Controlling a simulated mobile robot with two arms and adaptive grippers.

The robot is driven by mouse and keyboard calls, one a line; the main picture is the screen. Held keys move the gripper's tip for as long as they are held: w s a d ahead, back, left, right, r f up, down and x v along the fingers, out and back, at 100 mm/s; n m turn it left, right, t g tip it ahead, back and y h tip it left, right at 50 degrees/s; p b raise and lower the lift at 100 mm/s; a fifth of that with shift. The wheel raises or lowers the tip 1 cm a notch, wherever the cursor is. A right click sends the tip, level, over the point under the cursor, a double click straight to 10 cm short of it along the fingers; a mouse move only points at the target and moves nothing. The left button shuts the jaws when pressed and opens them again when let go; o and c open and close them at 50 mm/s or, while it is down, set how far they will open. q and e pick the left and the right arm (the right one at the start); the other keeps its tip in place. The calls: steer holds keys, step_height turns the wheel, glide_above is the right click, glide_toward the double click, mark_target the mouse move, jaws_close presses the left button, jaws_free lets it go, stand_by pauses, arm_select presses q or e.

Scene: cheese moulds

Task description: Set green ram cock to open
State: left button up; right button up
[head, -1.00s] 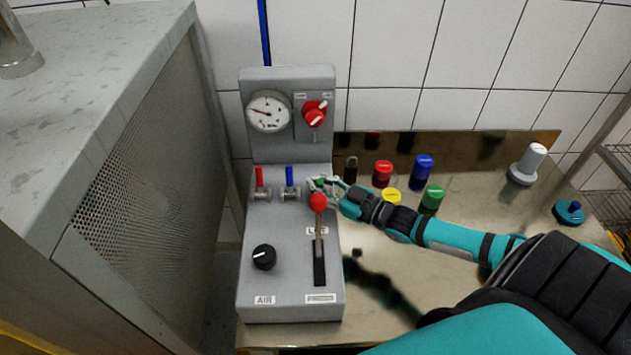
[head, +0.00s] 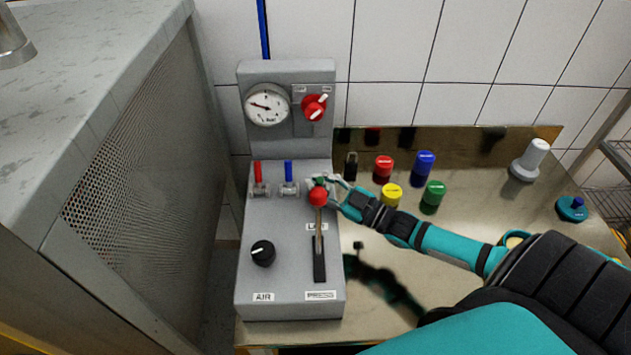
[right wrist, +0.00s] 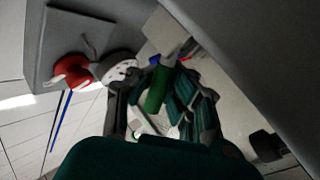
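The green ram cock is the rightmost in a row of cocks on the grey control panel (head: 285,225). In the head view it is mostly hidden behind the red lever knob and my right gripper (head: 328,183). In the right wrist view its green handle (right wrist: 157,90) shows between the fingers of my right gripper (right wrist: 160,115). The fingers are spread, with gaps visible beside the handle, so the gripper looks open around it. Whether a finger touches the handle I cannot tell. My left gripper is not in view.
A red cock (head: 258,173) and a blue cock (head: 289,172) stand upright to the left. The red-knobbed lever (head: 318,197) rises close in front of my gripper. Above are a gauge (head: 267,106) and a red switch (head: 315,107). Several coloured caps, including a green one (head: 432,194), stand right.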

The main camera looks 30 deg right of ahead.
steer(key=o, duration=0.4)
steer(key=shift+s+d, duration=0.3)
steer(key=shift+s, duration=0.1)
steer(key=shift+o, duration=1.1)
steer(key=shift+w+a, duration=0.2)
steer(key=shift+a, duration=0.05)
steer(key=v, duration=1.2)
steer(key=shift+d, duration=0.15)
